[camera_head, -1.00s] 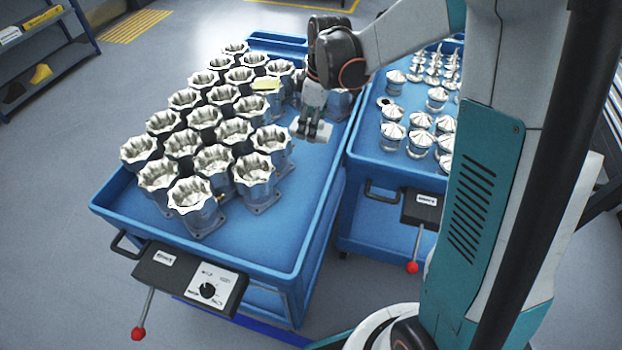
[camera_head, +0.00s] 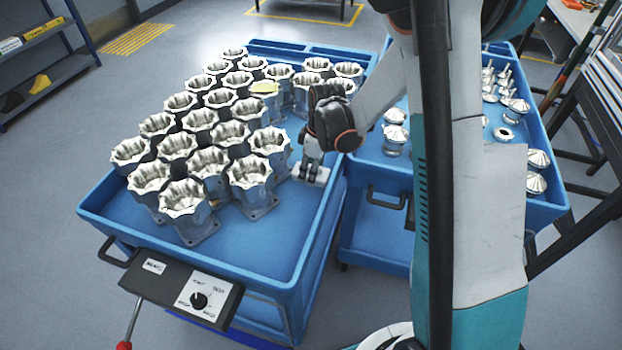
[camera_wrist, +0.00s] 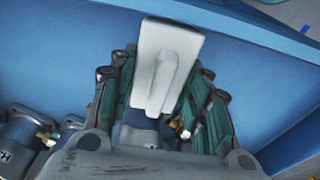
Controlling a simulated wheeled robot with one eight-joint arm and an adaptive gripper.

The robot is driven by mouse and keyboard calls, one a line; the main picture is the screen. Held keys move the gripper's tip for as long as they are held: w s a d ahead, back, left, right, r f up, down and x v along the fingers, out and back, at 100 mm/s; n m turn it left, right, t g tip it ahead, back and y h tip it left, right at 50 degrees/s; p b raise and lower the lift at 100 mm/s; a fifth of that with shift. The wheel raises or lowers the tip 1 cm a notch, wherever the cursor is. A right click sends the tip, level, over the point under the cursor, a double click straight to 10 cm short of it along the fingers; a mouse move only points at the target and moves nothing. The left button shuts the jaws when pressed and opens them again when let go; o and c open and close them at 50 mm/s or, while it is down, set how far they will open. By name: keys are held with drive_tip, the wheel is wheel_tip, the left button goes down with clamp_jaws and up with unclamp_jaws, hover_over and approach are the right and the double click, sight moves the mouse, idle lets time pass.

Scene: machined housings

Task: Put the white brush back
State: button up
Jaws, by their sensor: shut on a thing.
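The white brush (camera_wrist: 167,55) is held between the green-padded fingers of my gripper (camera_wrist: 165,95) in the wrist view. Its broad white block and raised middle ridge face the camera. In the head view my gripper (camera_head: 311,165) points down at the right side of the left blue cart, with the white brush (camera_head: 312,176) at its fingertips. The brush is low, close to the cart's blue surface (camera_head: 268,240) and beside the front right housing. I cannot tell whether it touches the surface.
Rows of machined housings (camera_head: 208,165) fill the left cart; a yellowish item (camera_head: 264,88) lies on one. The right cart (camera_head: 375,215) holds conical metal parts (camera_head: 396,133). The left cart's raised right rim is close to my gripper. Its front strip is clear.

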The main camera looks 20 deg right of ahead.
drive_tip(key=shift+f+b, duration=0.5)
drive_tip(key=shift+f, duration=1.2)
drive_tip(key=shift+f, duration=0.15)
drive_tip(key=o, duration=1)
